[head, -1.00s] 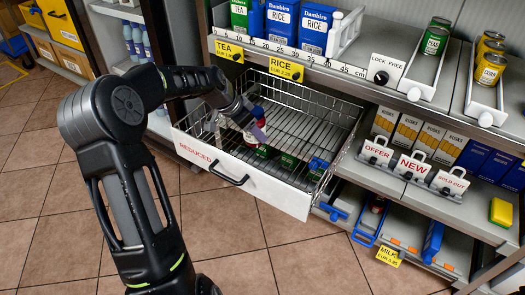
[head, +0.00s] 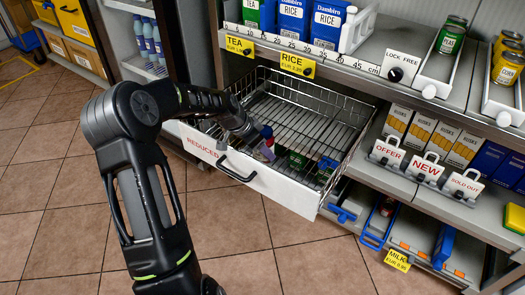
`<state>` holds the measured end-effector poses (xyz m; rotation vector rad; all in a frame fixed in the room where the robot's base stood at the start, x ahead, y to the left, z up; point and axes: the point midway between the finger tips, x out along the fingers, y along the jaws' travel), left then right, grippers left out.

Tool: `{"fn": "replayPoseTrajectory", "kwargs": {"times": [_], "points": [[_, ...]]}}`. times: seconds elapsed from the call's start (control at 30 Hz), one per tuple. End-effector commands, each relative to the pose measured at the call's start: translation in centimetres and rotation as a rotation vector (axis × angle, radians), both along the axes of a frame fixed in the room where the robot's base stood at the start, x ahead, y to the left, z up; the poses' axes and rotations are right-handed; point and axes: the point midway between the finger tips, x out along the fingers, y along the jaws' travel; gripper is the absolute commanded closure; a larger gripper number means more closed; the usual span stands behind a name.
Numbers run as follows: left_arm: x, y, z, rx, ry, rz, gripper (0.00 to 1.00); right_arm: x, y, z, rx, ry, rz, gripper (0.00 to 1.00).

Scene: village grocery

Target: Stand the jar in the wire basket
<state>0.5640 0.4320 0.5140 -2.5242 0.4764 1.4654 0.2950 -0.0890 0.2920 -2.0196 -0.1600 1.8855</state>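The wire basket (head: 330,104) is a pulled-out drawer with a white front marked REDUCED. My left arm comes in from the left, and its gripper (head: 264,152) is down inside the basket near the front panel. A small red and blue thing (head: 267,131) shows right at the fingers; it may be part of the jar, but the fingers and wrist hide most of it. I cannot tell whether the fingers are closed on it. My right gripper is not in view.
A green pack (head: 297,160) and a blue item (head: 327,168) lie in the basket's front, right of my gripper. The basket's back right is bare wire. A shelf with tea and rice boxes (head: 327,22) overhangs behind. Sign holders (head: 425,168) stand to the right.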

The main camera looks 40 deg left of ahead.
Motion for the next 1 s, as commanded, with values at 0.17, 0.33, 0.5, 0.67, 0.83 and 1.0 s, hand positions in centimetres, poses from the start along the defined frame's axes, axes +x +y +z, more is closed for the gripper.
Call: {"fn": "replayPoseTrajectory", "kwargs": {"times": [0.17, 0.33, 0.5, 0.67, 0.83, 1.0], "points": [[0.15, 0.04, -0.56, 0.003, -0.005, 0.000, 1.00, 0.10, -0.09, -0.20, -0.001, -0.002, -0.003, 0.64], [0.14, 0.04, -0.53, 0.002, -0.005, 0.001, 1.00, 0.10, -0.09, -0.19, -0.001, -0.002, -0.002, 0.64], [0.05, 0.02, -1.00, 0.001, -0.002, 0.001, 0.37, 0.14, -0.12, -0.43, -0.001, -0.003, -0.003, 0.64], [0.04, 0.01, -0.96, 0.000, -0.001, 0.000, 0.24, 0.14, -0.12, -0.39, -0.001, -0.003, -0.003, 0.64], [0.03, 0.02, -0.95, 0.000, -0.001, 0.000, 0.17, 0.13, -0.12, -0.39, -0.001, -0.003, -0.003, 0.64], [0.04, 0.02, -0.88, 0.001, -0.002, 0.001, 0.17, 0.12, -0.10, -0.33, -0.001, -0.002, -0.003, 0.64]]}}
